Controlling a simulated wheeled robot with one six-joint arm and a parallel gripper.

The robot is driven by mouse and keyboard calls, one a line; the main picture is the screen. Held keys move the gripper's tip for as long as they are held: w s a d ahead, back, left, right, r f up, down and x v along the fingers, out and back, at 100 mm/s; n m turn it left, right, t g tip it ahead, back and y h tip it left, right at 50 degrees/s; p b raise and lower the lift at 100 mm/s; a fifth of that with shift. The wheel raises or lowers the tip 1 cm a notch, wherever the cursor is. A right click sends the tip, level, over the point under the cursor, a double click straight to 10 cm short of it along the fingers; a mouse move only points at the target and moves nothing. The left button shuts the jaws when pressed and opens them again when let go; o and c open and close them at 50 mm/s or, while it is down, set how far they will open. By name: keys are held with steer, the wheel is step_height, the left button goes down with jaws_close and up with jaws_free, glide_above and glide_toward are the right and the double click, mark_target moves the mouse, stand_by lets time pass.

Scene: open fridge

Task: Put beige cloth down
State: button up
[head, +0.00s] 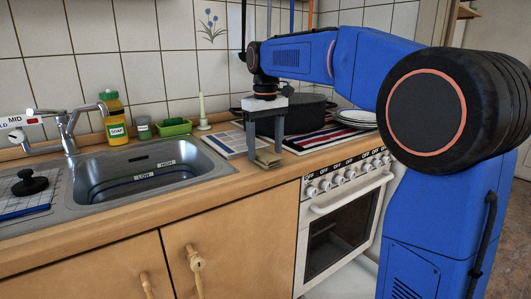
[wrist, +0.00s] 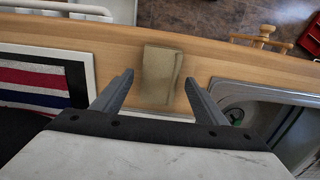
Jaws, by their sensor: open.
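The beige cloth (head: 267,159) lies folded on the wooden counter, between the sink and the stove. In the wrist view the cloth (wrist: 160,74) lies flat on the wood, and its near end reaches the space between the fingertips. My gripper (head: 265,146) points down just above the counter by the cloth. In the wrist view my gripper (wrist: 158,84) has its two fingers spread wide, with a gap on each side of the cloth. The fingers do not appear to touch it.
A dark pot (head: 300,112) stands behind my gripper. A striped towel (head: 318,138) and white plates (head: 357,119) lie to the right. The counter's front edge (head: 225,192) is close to the cloth.

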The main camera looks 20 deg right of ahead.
mark_target(266, 154)
step_height(266, 154, up, 10)
steer(key=shift+r, duration=0.15)
stand_by(0.3)
steer(key=s+d+f+m+t, duration=0.1)
steer(key=s+d+f, duration=0.1)
steer(key=s+f, duration=0.55)
steer(key=s+d+f+m+t, duration=0.1)
steer(key=s+d+f, duration=0.25)
steer(key=s, duration=0.75)
steer(key=s+d+f+m+t, duration=0.1)
steer(key=s+f+t, duration=0.1)
steer(key=s+f, duration=1.3)
step_height(266, 154, down, 4)
steer(key=shift+d+r+m+t, duration=0.1)
steer(key=shift+d+m+t, duration=0.2)
steer(key=shift+t, duration=0.1)
